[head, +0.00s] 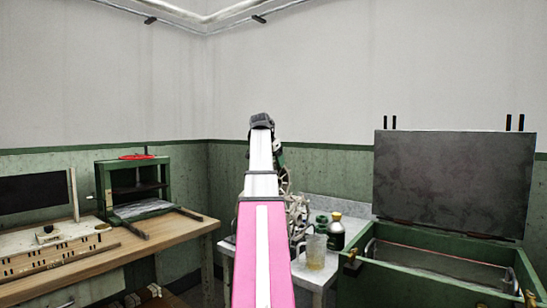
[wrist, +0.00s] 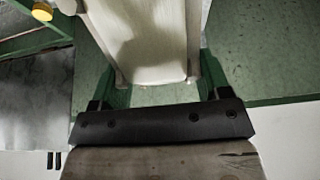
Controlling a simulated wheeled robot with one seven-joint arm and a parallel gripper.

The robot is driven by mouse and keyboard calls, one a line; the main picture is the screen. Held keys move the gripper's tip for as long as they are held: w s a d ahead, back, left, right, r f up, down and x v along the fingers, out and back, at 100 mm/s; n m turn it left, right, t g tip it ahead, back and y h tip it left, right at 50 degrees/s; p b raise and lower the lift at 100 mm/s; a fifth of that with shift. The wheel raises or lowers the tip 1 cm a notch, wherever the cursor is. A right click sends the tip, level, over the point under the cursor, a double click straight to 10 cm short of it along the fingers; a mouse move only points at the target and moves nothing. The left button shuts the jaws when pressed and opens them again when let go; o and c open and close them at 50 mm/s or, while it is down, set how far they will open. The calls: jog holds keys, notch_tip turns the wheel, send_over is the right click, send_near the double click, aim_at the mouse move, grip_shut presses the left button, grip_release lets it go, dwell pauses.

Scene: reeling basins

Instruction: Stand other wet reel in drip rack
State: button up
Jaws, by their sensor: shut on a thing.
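In the wrist view my gripper (wrist: 160,94) is shut on a pale cream thing (wrist: 140,40), apparently the wet reel. Only part of it shows, running out of the top of the picture.
A glass jug (head: 316,252) and a dark bottle (head: 336,234) stand on the pale corner table (head: 318,276). A green basin (head: 440,285) with its dark lid (head: 452,183) raised stands at right. A wooden bench (head: 150,236) with a green press (head: 108,190) is at left.

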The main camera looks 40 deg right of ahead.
jog(key=shift+f, duration=6.1)
jog(key=o, duration=1.1)
jog(key=v, duration=1)
jog(key=shift+a+r, duration=0.1)
jog(key=shift+r, duration=0.15)
jog(key=shift+s+a+r, duration=0.1)
jog(key=shift+a, duration=0.1)
